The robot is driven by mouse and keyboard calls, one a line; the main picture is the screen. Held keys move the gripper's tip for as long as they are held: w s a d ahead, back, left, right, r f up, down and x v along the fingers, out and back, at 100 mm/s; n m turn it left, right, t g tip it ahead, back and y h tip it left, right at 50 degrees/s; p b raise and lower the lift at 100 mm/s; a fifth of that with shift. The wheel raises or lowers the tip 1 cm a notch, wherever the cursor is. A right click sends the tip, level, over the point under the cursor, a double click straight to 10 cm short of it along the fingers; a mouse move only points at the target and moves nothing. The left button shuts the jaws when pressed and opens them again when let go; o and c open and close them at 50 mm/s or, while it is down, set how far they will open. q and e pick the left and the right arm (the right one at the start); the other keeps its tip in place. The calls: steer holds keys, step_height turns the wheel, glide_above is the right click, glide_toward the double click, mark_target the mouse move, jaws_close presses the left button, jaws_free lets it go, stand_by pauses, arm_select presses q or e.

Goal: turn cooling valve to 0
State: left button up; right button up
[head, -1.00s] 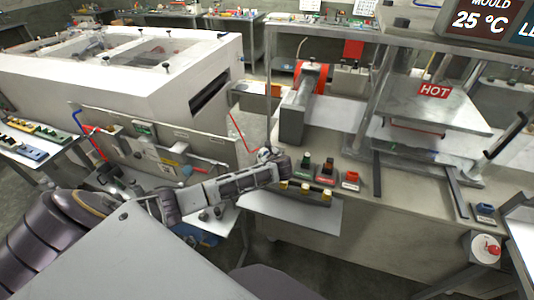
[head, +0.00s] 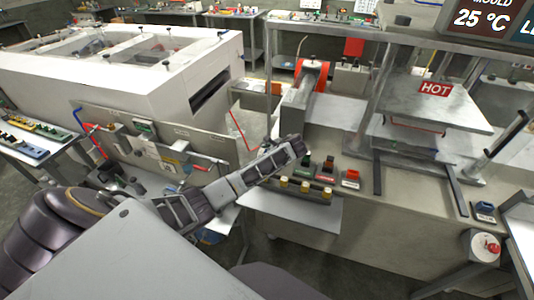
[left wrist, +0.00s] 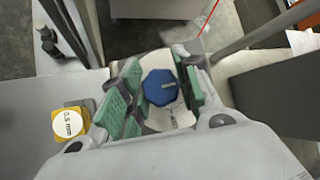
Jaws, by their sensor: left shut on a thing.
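A blue faceted knob (left wrist: 160,88), which looks like the cooling valve handle, sits over a white plate with dark print in the left wrist view. The print is too small to read. My left gripper (left wrist: 157,98) has its green pads on both sides of the knob and is shut on it. In the head view my left gripper (head: 292,149) reaches over the left end of the grey bench (head: 380,215), and the knob is hidden there. My right gripper is not in view.
A press with a HOT sign (head: 435,89) is to the right. A display (head: 480,20) reads MOULD 25 °C. A red button (head: 492,247) is front right.

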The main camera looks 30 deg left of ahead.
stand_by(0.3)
arm_select(q)
steer(key=o, duration=1)
steer(key=shift+s+d+r, duration=0.15)
steer(key=shift+d+r, duration=0.25)
steer(key=v, duration=1)
steer(key=shift+s+d+r, duration=0.1)
steer(key=shift+d+r, duration=0.15)
steer(key=shift+d, duration=0.05)
steer(key=shift+f, duration=0.1)
